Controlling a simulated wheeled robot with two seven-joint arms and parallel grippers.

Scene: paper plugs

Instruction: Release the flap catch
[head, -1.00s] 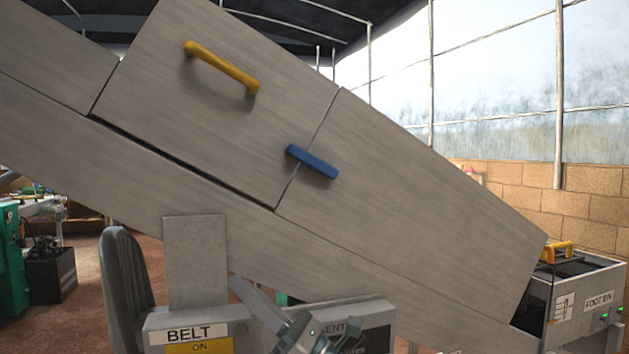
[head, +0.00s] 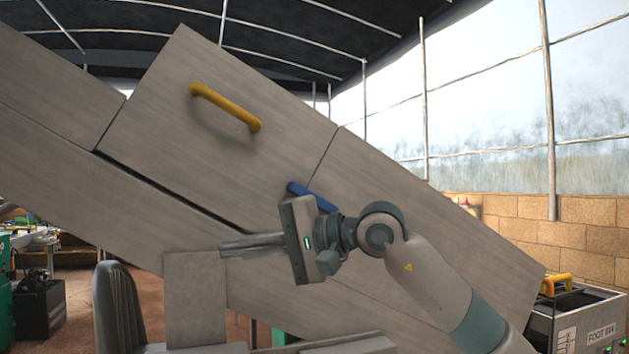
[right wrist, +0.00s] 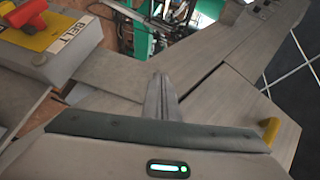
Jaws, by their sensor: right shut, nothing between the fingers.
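The flap (head: 190,115) is a grey panel with a yellow bar handle (head: 225,107) in the sloping housing. It appears closed. The blue catch (head: 312,195) lies slanted across the seam between the flap and the lower panel; its lower part is behind my right gripper. My right gripper (head: 222,248) is shut and empty in front of the housing, its fingers pointing left, below and left of the catch. The right wrist view shows its closed fingers (right wrist: 158,85) and the yellow handle (right wrist: 270,133); I cannot make out the catch there. My left gripper is out of view.
A control box labelled BELT (right wrist: 62,42) with a red knob (right wrist: 22,18) shows in the right wrist view. A foot bin (head: 575,320) with a yellow handle stands at the lower right. A dark chair-like back (head: 117,305) stands at the lower left.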

